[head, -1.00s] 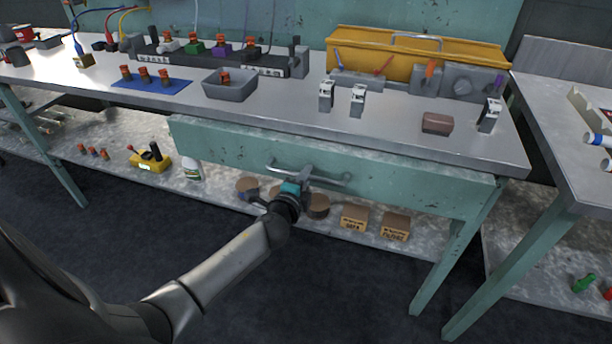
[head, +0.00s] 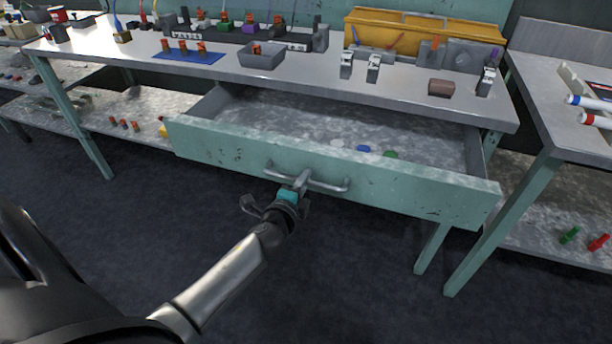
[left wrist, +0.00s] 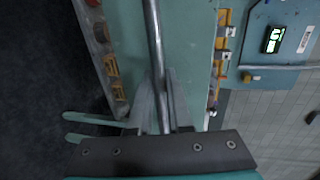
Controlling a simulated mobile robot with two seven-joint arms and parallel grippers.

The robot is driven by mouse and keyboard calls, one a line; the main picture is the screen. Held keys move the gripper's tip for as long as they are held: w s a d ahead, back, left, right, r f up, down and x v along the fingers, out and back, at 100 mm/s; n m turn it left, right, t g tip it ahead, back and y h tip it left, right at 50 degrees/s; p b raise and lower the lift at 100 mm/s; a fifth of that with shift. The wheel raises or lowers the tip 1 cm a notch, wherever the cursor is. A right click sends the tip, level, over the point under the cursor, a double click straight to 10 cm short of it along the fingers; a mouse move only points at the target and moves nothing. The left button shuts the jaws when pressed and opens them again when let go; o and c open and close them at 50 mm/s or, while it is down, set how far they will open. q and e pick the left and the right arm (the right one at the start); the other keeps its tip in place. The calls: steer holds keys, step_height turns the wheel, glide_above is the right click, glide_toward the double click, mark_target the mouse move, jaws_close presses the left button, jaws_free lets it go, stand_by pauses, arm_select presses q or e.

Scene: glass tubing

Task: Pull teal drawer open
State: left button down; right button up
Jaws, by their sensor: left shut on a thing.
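The teal drawer (head: 400,190) under the workbench stands well out from the bench, with its grey inside showing. A white, a blue (head: 363,148) and a green (head: 390,154) small flat item lie in it. Its metal bar handle (head: 333,186) runs across the front. My left gripper (head: 302,180) is shut on the handle near its middle. In the left wrist view the fingers (left wrist: 160,105) sit on both sides of the handle bar (left wrist: 153,40), and the teal drawer front (left wrist: 190,40) lies behind. My right gripper is not in view.
The grey workbench top (head: 300,82) carries a blue mat (head: 190,56), a grey bin (head: 262,58), a yellow toolbox (head: 425,38) and a brown block (head: 441,88). Another table (head: 555,125) stands at the right. The dark floor (head: 330,270) before the drawer is clear.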

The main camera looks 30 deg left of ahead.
arm_select(q)
steer(key=shift+s+d, duration=0.1)
steer(key=shift+s, duration=0.1)
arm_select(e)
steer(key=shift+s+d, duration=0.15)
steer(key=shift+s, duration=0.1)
arm_select(q)
steer(key=c, duration=0.8)
jaws_free()
steer(key=shift+c, duration=0.2)
steer(key=p+v, duration=0.1)
steer(key=v, duration=1.4)
steer(key=shift+s, duration=0.15)
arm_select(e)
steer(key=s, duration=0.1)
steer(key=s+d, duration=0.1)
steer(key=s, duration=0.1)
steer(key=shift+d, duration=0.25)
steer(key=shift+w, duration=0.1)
